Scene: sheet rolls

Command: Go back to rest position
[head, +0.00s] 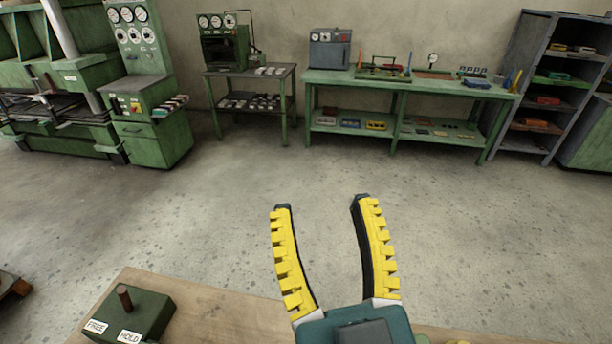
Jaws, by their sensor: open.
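My gripper (322,205) shows in the lower middle of the head view. Its two yellow ribbed fingers with dark inner pads point away from me and stand wide apart. Nothing is between them. The teal gripper body is at the bottom edge. The gripper appears above the far edge of a wooden table (205,300). No sheet roll can be made out in this view.
On the table at the lower left stands a green box (150,312) with a brown peg and labels "FREE" and "HOLD". Open concrete floor (200,215) lies beyond. A green workbench (400,85), small table (250,72), machine (150,90) and grey shelf (530,80) line the wall.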

